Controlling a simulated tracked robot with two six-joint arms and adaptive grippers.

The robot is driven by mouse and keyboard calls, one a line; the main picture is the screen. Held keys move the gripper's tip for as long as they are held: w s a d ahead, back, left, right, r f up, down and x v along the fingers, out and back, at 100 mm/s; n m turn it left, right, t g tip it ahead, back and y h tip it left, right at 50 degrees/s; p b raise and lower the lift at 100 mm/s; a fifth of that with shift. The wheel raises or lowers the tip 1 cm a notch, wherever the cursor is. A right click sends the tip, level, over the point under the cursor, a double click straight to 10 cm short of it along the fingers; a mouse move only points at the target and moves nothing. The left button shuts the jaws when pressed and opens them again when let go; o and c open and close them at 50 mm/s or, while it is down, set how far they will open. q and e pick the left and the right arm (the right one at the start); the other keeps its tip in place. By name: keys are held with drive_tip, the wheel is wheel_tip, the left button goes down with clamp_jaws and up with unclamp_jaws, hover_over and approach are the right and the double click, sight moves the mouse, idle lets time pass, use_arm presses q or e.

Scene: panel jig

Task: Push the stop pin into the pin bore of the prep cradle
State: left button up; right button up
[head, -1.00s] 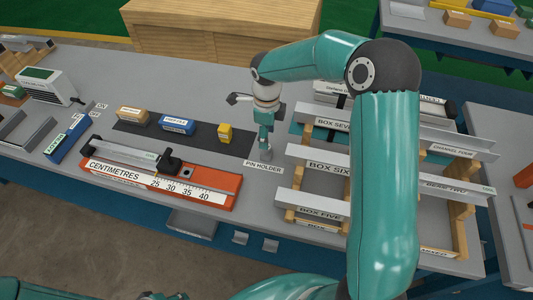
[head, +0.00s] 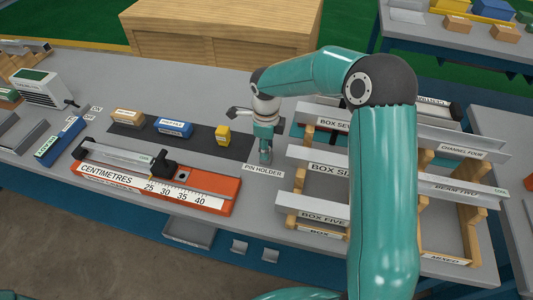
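My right gripper (head: 265,150) points down over the small grey piece behind the PIN HOLDER label (head: 263,170). Its fingers are small and close together here, and I cannot tell whether they are shut. The stop pin cannot be made out; the gripper covers that spot. An orange-red base (head: 222,185) with a CENTIMETRES scale lies to the left of the gripper, carrying a metal channel (head: 120,155) and a black block (head: 163,164). It appears to be the prep cradle. A small grey plate with a dark spot (head: 183,176) sits on it. My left gripper is out of view.
A dark mat holds a tan box (head: 127,117), a blue box (head: 174,128) and a yellow block (head: 223,135) behind the orange base. Bare bench lies behind the mat.

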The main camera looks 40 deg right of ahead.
clamp_jaws()
drive_tip(key=shift+r, duration=0.75)
drive_tip(key=shift+r+p, duration=1.15)
drive_tip(key=shift+r, duration=0.55)
